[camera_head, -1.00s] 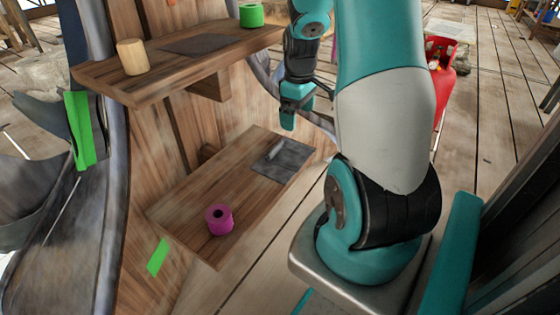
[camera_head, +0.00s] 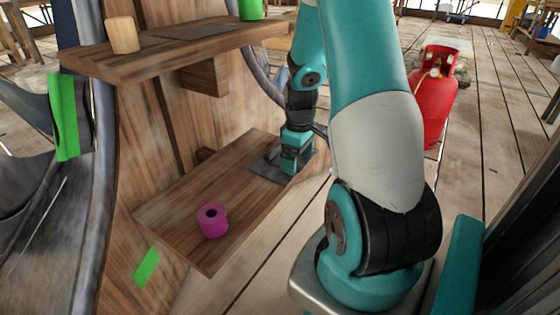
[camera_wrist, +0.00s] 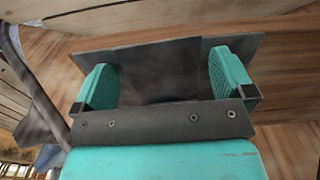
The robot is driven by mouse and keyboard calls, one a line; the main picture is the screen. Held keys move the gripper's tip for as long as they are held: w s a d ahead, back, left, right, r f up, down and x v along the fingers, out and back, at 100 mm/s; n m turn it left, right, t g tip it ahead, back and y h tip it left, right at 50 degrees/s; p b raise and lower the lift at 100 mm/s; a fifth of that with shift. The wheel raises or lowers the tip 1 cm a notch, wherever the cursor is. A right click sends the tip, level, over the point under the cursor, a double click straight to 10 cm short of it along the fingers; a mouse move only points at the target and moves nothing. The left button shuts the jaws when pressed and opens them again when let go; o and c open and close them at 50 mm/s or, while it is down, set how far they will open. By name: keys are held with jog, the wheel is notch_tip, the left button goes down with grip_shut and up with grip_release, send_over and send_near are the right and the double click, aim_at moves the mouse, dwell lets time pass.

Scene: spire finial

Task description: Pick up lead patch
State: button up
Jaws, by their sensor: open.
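A dark grey flat sheet, which looks like the lead patch (camera_head: 262,166), lies on the lower wooden shelf. My gripper (camera_head: 290,168) is down over its right part and hides some of it. In the wrist view my gripper (camera_wrist: 163,68) is open, with one teal finger to the left and one to the right. The grey sheet (camera_wrist: 155,72) shows between the fingers. A second grey piece (camera_wrist: 250,48) shows at its right, by the right finger. I cannot tell whether the fingers touch either one.
A magenta roll (camera_head: 213,222) stands at the lower shelf's (camera_head: 190,200) near end. The upper shelf (camera_head: 130,66) overhangs at left, bearing a wooden cylinder (camera_head: 122,35), a dark flat sheet (camera_head: 190,32) and a green roll (camera_head: 251,9). A red gas cylinder (camera_head: 433,95) stands on the floor at right.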

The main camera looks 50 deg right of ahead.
dwell(0.5)
jog(key=shift+f, duration=0.1)
jog(key=shift+c, duration=0.8)
jog(key=c, duration=0.7)
